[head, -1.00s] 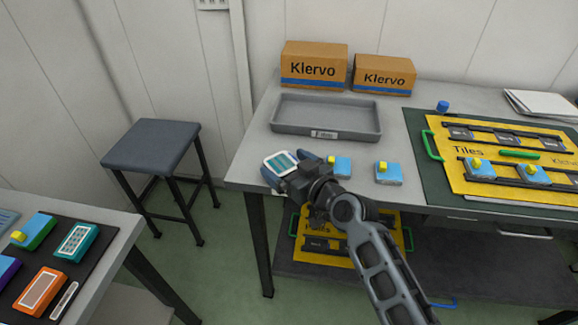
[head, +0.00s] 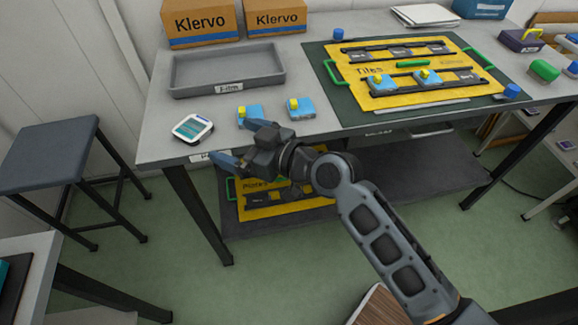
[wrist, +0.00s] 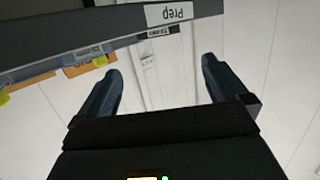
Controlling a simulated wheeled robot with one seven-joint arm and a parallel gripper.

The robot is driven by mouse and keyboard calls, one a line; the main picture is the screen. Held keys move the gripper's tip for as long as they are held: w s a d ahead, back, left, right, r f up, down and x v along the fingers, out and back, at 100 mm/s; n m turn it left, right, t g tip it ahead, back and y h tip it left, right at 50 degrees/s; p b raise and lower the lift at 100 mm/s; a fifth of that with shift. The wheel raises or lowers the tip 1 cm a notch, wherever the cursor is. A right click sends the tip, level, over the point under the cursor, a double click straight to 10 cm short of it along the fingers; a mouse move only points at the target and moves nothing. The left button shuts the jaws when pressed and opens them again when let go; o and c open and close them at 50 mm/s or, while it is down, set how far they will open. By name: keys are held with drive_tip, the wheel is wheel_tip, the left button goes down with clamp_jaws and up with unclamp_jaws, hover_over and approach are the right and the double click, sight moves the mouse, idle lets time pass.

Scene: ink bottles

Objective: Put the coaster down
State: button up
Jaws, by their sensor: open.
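The coaster (head: 193,128), a white-rimmed square with a teal and blue face, lies flat on the grey table (head: 158,108) near its front left corner in the head view. My gripper (head: 238,142) is open and empty, just right of the coaster and in front of the table's front edge, apart from the coaster. In the wrist view its two fingers (wrist: 158,85) are spread with nothing between them. The coaster does not show in the wrist view.
Two blue blocks with yellow tops, one left (head: 250,113) and one right (head: 301,109), stand close behind my gripper. A grey tray (head: 228,88) lies behind the coaster. A yellow tile board (head: 385,97) is to the right. A stool (head: 50,153) stands at the left.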

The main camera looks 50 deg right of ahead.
drive_tip(key=s+a+f+m+g+h, duration=0.1)
drive_tip(key=s+f+h, duration=0.1)
drive_tip(key=s, duration=0.8)
drive_tip(key=s+a+f+m+h, duration=0.1)
drive_tip(key=s+f, duration=0.1)
drive_tip(key=s, duration=0.7)
drive_tip(key=w+a+r+v, duration=0.1)
drive_tip(key=r+v, duration=0.2)
drive_tip(key=v, duration=1.4)
drive_tip(key=shift+s+a+r, duration=0.2)
drive_tip(key=shift+s, duration=0.15)
